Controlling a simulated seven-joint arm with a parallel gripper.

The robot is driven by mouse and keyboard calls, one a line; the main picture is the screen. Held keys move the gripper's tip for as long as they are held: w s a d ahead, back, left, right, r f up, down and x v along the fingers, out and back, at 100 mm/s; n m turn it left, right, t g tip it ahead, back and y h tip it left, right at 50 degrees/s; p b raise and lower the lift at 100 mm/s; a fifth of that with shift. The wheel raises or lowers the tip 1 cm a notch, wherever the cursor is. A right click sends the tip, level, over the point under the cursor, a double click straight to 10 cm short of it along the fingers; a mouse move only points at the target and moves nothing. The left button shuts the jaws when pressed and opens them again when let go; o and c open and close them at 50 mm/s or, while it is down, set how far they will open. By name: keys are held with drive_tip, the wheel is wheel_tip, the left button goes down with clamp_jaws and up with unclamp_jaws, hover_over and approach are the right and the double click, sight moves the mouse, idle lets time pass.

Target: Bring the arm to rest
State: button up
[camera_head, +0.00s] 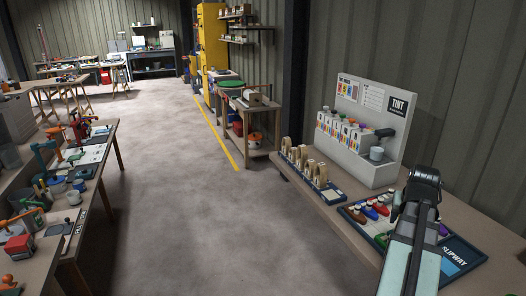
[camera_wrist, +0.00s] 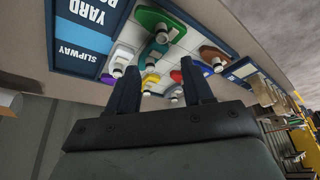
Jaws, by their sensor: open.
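My gripper (camera_wrist: 157,92) is open in the wrist view, its two dark fingers apart. No object is clearly held between them; small coloured pieces show beyond the fingertips. In the head view my arm reaches in from the lower right, over the bench (camera_head: 330,218); the fingers cannot be made out there. Below the arm lies a blue-edged board (camera_head: 462,254) marked "SLIPWAY", also in the wrist view (camera_wrist: 88,48). My arm hides part of the board.
A grey tint station (camera_head: 378,112) stands behind the board, with several coloured cartons and a grey cup (camera_head: 376,154). A rack of wooden pieces (camera_head: 312,166) stands to its left. A cluttered bench (camera_head: 100,172) runs along the left. The floor between is clear.

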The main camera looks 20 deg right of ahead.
drive_tip(key=w+a+f+n+g+y, duration=0.1)
drive_tip(key=w+a+f+n, duration=0.1)
drive_tip(key=w+a+f, duration=0.65)
drive_tip(key=w+a+f+n+y, duration=0.15)
drive_tip(key=w+a+f, duration=0.45)
drive_tip(key=a+f, duration=0.6)
drive_tip(key=s+a+f+n+g, duration=0.1)
drive_tip(key=a+f+n, duration=0.1)
drive_tip(key=a+f, duration=0.5)
drive_tip(key=s+a+f+n, duration=0.1)
drive_tip(key=a+f+n, duration=0.15)
drive_tip(key=a, duration=0.85)
drive_tip(key=a+f+n+g, duration=0.1)
drive_tip(key=a+f, duration=0.4)
drive_tip(key=a, duration=0.4)
drive_tip(key=s+f+g, duration=0.3)
drive_tip(key=s+f, duration=0.7)
drive_tip(key=s, duration=0.5)
drive_tip(key=s+f+g, duration=0.4)
drive_tip(key=s+f, duration=0.7)
drive_tip(key=s, duration=0.4)
drive_tip(key=shift+s+y, duration=0.25)
drive_tip(key=shift+y, duration=0.1)
